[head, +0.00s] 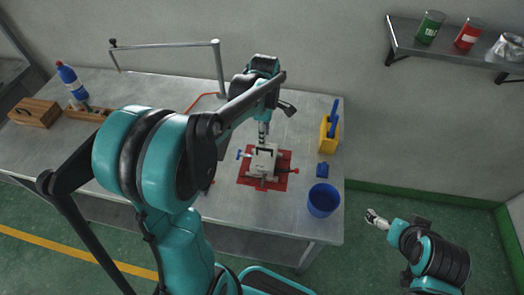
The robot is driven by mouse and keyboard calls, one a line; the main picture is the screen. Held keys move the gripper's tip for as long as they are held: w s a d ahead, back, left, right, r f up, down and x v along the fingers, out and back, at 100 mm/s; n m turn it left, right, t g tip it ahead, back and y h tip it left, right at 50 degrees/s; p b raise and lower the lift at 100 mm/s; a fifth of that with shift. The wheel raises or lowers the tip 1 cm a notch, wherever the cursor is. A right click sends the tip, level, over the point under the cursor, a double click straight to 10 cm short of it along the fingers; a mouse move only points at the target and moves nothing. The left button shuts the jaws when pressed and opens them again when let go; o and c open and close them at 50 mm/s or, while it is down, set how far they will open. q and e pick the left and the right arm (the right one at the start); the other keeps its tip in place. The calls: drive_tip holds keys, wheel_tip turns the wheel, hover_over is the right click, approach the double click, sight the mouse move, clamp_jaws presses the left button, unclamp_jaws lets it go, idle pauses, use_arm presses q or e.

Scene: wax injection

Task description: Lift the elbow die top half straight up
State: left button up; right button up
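The elbow die (261,164) is a pale grey block with a dark handle on its top, standing on a red mat (282,181) on the metal table. Blue and red knobs stick out at its sides. The line between its halves is too small to make out. My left gripper (263,141) points down right over the top of the die, at its handle. Whether its fingers are closed around the handle is too small to tell. My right gripper (376,218) is off to the right of the table, away from the die; its finger opening is unclear.
A metal rail frame (165,44) rises behind.

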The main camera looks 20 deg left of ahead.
sight(265, 149)
use_arm(q)
drive_tip(key=shift+s+f, duration=0.1)
drive_tip(key=shift+f, duration=0.35)
drive_tip(key=f+b, duration=0.1)
drive_tip(key=f, duration=0.2)
drive_tip(key=f+b, duration=0.2)
drive_tip(key=f, duration=0.2)
drive_tip(key=shift+d, duration=0.2)
drive_tip(key=shift+r, duration=0.15)
clamp_jaws()
